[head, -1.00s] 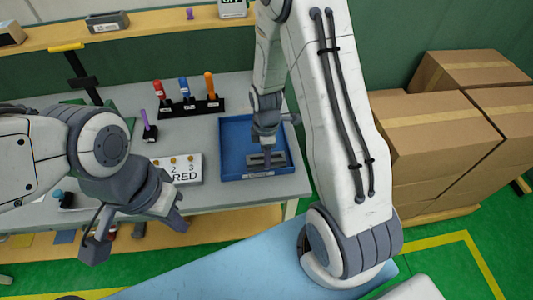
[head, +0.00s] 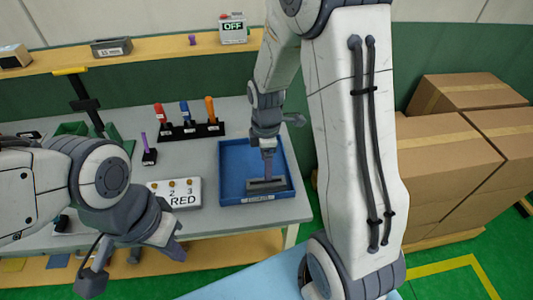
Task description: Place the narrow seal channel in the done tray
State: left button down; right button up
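The blue done tray (head: 228,170) sits at the right end of the grey workbench. A grey bar-like piece, which looks like the narrow seal channel (head: 283,185), lies low inside the tray near its front wall. My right gripper (head: 267,180) reaches down into the tray, its fingertips at the channel. They are seen edge-on and small, so I cannot tell whether they grip it or only touch it. My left gripper (head: 133,266) is open and empty, fingers wide apart, in front of the bench's near edge.
Cardboard boxes (head: 440,165) are stacked at the right. A shelf (head: 150,48) runs along the back.

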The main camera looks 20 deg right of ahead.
jog(key=s+a+r+m, duration=0.4)
jog(key=s+a+r, duration=0.55)
jog(key=a, duration=0.25)
jog(key=s+a+r+m+y, duration=0.1)
jog(key=s+a+m, duration=0.2)
jog(key=s, duration=0.7)
jog(key=shift+s+a+r+m, duration=0.15)
jog(key=shift+a+r+m, duration=0.15)
jog(key=shift+a, duration=0.2)
